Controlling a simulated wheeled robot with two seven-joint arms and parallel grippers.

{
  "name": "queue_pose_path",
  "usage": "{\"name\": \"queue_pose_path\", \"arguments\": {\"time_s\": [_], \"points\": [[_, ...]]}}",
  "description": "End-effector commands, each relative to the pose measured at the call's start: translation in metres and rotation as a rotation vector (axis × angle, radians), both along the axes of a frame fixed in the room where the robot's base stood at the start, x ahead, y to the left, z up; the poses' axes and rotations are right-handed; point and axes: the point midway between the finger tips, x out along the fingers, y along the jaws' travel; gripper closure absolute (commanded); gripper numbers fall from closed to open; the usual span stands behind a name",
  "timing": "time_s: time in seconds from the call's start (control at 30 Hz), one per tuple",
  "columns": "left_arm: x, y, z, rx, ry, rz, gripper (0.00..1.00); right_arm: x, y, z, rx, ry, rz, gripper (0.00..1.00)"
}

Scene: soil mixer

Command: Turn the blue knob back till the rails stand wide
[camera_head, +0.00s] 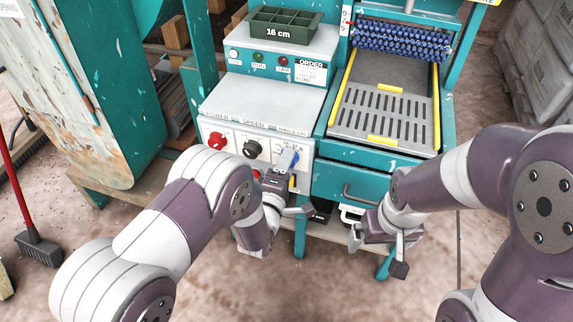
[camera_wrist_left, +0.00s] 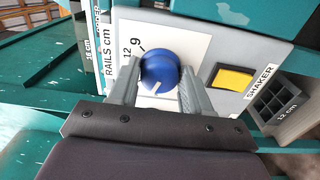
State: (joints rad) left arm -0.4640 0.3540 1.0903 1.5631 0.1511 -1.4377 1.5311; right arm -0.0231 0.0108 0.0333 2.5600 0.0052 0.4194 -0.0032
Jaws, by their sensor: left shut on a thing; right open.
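The blue knob (camera_wrist_left: 160,72) sits on a white plate lettered "RAILS cm", with 12 and 9 printed beside it. Its white mark points toward the bottom of the left wrist view. My left gripper (camera_wrist_left: 160,90) is shut on the knob, one finger at each side. In the head view the knob (camera_head: 289,157) is partly hidden by that gripper. The yellow rails, left (camera_head: 347,75) and right (camera_head: 436,108), lie along the side edges of the slotted tray (camera_head: 385,108). My right gripper (camera_head: 380,254) is open and empty, below and in front of the drawer.
A red knob (camera_head: 217,140) and a black knob (camera_head: 252,149) are on the same panel. A yellow button (camera_wrist_left: 233,79) is beside the blue knob. A green bin marked 16 cm (camera_head: 284,25) stands on the machine. A drawer handle (camera_head: 360,196) is near my right gripper.

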Motion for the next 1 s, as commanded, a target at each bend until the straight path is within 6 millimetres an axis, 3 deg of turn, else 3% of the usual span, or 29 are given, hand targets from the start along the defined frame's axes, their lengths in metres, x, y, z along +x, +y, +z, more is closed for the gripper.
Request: {"name": "queue_pose_path", "arguments": {"time_s": [0.03,0.1,0.47,0.8,1.0], "points": [[0.001,0.0,0.0,-0.001,-0.001,0.001,0.49,0.0,0.0,0.0,0.0,0.0,0.0,0.0],[0.0,0.0,0.0,-0.001,-0.001,0.001,0.31,0.0,0.0,0.0,0.0,0.0,0.0,0.0],[-0.008,0.002,0.001,0.0,0.001,0.0,0.31,0.0,0.0,0.004,0.0,0.0,0.0,0.0],[-0.09,0.029,0.002,0.001,0.003,-0.002,0.31,0.0,0.0,0.027,0.0,0.0,0.0,0.0],[-0.117,0.038,0.001,0.0,0.0,0.0,0.31,0.0,0.0,0.031,0.0,0.0,0.0,0.0]]}}
